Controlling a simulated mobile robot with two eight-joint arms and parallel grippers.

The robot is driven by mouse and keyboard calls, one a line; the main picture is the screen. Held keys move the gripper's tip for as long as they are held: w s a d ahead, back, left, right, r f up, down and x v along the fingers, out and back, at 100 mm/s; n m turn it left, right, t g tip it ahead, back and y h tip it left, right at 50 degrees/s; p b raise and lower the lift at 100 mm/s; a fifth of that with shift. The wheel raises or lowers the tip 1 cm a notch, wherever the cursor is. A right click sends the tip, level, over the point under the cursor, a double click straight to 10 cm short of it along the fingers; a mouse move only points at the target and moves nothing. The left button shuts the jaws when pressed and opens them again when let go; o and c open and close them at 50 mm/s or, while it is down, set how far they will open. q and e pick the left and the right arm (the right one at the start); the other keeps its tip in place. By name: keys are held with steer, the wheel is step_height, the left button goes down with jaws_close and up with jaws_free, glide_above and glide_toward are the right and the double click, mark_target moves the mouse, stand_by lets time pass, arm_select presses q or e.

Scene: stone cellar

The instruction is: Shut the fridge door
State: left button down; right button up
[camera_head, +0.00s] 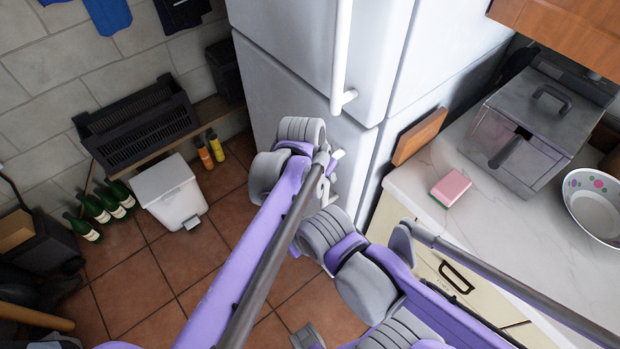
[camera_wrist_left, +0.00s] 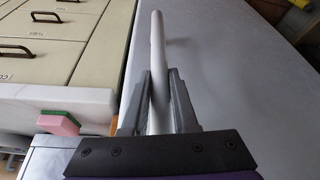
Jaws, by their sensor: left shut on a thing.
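The white fridge (camera_head: 285,55) stands at the top middle of the head view, with a long vertical handle (camera_head: 341,50) on its upper door. Its lower door (camera_head: 270,100) is partly hidden behind my arms. My left gripper (camera_head: 331,165) is at the lower door, mostly hidden by my own arm. In the left wrist view my left gripper (camera_wrist_left: 159,100) is shut on a pale bar handle (camera_wrist_left: 157,45), with a finger on each side. The door face (camera_wrist_left: 235,70) fills the right of that view. I cannot tell how far the door stands open. My right gripper is not clearly seen.
Right of the fridge is a counter (camera_head: 415,185) with a pink sponge (camera_head: 451,188), a fryer (camera_head: 540,120) and a bowl (camera_head: 597,205). Drawers (camera_wrist_left: 50,60) are beside the door. A white bin (camera_head: 168,190) and green bottles (camera_head: 82,229) stand on the floor at left.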

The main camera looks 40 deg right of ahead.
arm_select(q)
steer(key=shift+s+d+r, duration=0.1)
steer(key=shift+s+d, duration=0.05)
steer(key=shift+d, duration=0.7)
steer(key=shift+d, duration=0.1)
steer(key=c, duration=1.1)
jaws_free()
steer(key=o, duration=0.4)
steer(key=shift+d, duration=0.2)
steer(key=shift+a, duration=0.1)
steer(key=shift+a, duration=0.1)
